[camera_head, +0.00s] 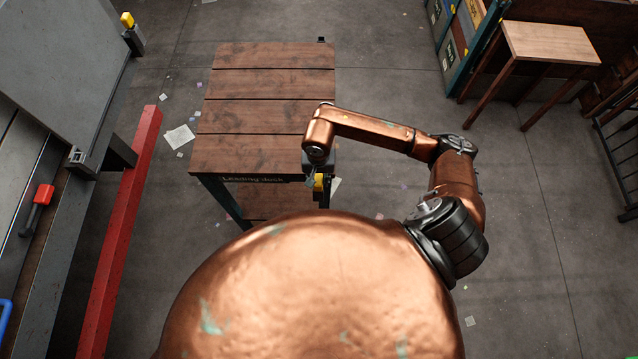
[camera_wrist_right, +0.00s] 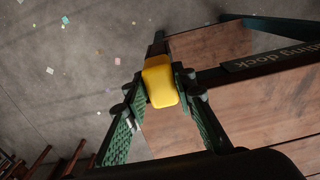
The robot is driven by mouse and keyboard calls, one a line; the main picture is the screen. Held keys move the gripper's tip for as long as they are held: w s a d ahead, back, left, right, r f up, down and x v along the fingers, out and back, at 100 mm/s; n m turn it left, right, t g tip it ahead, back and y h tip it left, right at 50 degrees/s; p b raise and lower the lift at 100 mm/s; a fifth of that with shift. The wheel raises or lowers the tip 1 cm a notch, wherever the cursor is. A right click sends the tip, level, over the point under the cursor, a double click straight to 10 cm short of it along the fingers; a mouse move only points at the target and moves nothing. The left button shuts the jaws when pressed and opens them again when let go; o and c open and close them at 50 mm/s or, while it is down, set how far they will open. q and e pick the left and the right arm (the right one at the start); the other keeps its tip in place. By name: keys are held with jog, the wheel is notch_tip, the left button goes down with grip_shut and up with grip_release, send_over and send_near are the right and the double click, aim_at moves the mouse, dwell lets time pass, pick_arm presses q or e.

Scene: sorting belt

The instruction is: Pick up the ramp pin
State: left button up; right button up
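The ramp pin, as far as I can tell, is the yellow-headed piece (camera_head: 319,182) at the near right corner of the wooden loading dock. Its blocky yellow head (camera_wrist_right: 160,82) fills the middle of the right wrist view; its lower part is hidden. My right gripper (camera_head: 313,178) is at that corner, mostly covered by its own wrist in the head view. In the wrist view its two green ribbed fingers (camera_wrist_right: 158,88) stand apart, one on each side of the yellow head. Whether they touch it is unclear. My left gripper is out of view.
The loading dock (camera_head: 265,105) has a bare plank top. A red beam (camera_head: 118,235) and grey machinery (camera_head: 65,75) stand at the left, with another yellow-topped piece (camera_head: 127,19). A small wooden table (camera_head: 550,43) stands back right. Paper scraps litter the open floor.

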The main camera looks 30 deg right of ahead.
grip_shut()
jog(key=shift+r, duration=0.1)
notch_tip(320, 180, up, 18)
jog(key=b, duration=0.3)
jog(key=shift+b, duration=0.35)
dwell(0.4)
notch_tip(320, 180, up, 12)
jog(key=p, duration=0.4)
dwell(0.6)
